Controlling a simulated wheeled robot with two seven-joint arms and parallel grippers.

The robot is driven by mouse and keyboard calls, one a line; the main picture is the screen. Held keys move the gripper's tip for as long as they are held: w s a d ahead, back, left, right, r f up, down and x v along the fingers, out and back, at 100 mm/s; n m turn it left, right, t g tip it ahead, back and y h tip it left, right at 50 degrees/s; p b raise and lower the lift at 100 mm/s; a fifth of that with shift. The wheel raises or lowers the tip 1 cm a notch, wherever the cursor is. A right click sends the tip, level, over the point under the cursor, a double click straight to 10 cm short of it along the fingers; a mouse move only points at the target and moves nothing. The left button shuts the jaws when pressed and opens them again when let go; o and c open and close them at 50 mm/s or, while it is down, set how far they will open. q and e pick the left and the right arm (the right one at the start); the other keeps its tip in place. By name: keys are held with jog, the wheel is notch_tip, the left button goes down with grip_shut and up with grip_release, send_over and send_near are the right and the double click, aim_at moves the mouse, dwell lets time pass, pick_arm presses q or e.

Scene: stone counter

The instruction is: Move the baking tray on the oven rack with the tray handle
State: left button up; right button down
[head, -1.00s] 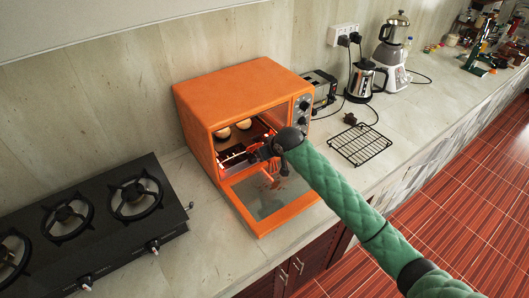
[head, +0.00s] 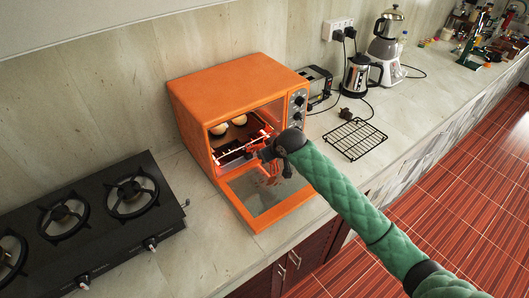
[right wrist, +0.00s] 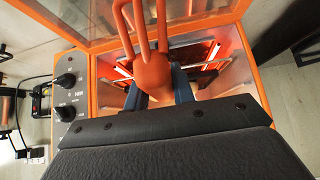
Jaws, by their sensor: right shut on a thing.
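The orange oven (head: 235,88) stands on the counter with its door (head: 265,203) folded down. Inside, the dark baking tray (head: 236,135) carries round pale buns (head: 239,120). Glowing red bars show around and below the tray. My right gripper (head: 268,152) is at the oven mouth, above the open door. In the right wrist view its blue fingers (right wrist: 160,92) are shut on the orange-red tray handle (right wrist: 152,70). The handle's prongs extend toward the top of that view. Whether the handle touches the tray is unclear. My left gripper is not in view.
A black wire rack (head: 354,139) lies on the counter right of the oven. A toaster (head: 317,86), kettle (head: 358,77) and blender (head: 386,45) stand behind it. A black gas stove (head: 90,220) is at the left. Bare counter lies between the stove and oven.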

jog(key=shift+s+d, duration=0.65)
jog(key=shift+s, duration=0.1)
jog(key=v, duration=1.1)
jog(key=shift+s+d, duration=0.3)
jog(key=shift+s, duration=0.05)
dwell(0.8)
jog(key=shift+f, duration=0.15)
